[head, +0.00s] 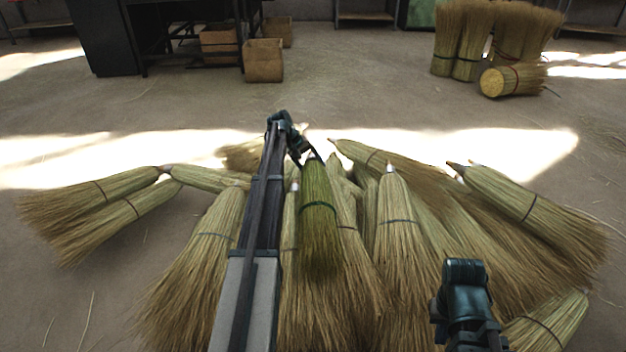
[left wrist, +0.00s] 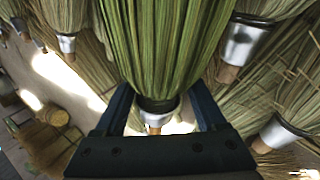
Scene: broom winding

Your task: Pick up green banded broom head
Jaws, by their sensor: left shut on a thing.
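The green banded broom head (head: 319,200) is greener than the straw around it and has a dark band across its middle. It hangs bristles down over the pile in the head view. My left gripper (head: 308,156) is shut on its narrow top end. In the left wrist view the green broom head (left wrist: 165,50) fills the middle, with its dark neck and pale tip between the fingers of my left gripper (left wrist: 160,110). My right gripper (head: 465,285) is low at the right over the pile; its fingertips are hidden.
Several tan broom heads, such as one with a dark band (head: 400,240), lie spread around and under the held one. Bundled brooms (head: 490,40) stand at the back right. A cardboard box (head: 263,62) sits at the back. The floor between is clear.

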